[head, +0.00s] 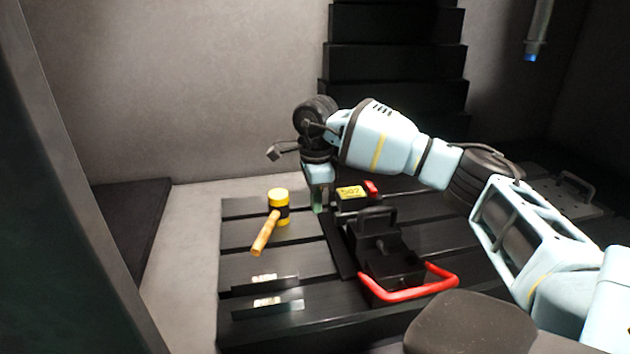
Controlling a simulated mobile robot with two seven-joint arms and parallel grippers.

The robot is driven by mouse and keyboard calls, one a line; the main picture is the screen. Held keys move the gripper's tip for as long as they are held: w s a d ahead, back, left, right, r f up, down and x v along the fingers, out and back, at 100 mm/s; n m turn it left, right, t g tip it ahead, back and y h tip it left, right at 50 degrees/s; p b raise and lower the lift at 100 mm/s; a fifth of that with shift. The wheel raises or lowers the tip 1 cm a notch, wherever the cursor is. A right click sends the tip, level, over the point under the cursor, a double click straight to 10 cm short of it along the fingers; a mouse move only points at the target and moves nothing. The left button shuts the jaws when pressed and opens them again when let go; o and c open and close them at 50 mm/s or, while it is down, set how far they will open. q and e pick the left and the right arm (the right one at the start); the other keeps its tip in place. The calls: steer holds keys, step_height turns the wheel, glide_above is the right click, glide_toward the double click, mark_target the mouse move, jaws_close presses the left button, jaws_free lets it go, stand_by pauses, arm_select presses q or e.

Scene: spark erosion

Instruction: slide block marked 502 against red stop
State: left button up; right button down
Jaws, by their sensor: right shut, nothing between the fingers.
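The block marked 502 (351,192) is dark with a yellow top and sits on the slotted dark table. The red stop (372,187) is a small red piece just right of the block. The two look very close, but I cannot tell whether they touch. My right gripper (318,208) points down at the left side of the block, shut and empty. Whether its fingers touch the block is unclear. My left gripper is out of view.
A yellow mallet (278,206) lies left of my right gripper. Two dark bars (264,283) with pale labels lie at the front left. A black fixture with a handle (382,245) and a red curved bar (408,291) stand in front of the block.

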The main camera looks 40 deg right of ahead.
mark_target(346, 194)
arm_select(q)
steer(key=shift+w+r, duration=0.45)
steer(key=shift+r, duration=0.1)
arm_select(e)
steer(key=d, duration=0.1)
steer(key=s+d, duration=0.1)
steer(key=d, duration=0.1)
steer(key=shift+s+d+r, duration=0.1)
steer(key=shift+s+r, duration=0.2)
steer(key=shift+s, duration=0.05)
steer(key=shift+s+d+p, duration=0.3)
steer(key=shift+s+d, duration=0.15)
steer(key=shift+d, duration=0.35)
steer(key=shift+s+d+p, duration=0.25)
steer(key=shift+s+d, duration=0.15)
steer(key=shift+d, duration=0.35)
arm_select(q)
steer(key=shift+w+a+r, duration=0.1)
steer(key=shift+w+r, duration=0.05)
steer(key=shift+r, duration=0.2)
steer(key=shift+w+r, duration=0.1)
arm_select(e)
steer(key=shift+a, duration=0.15)
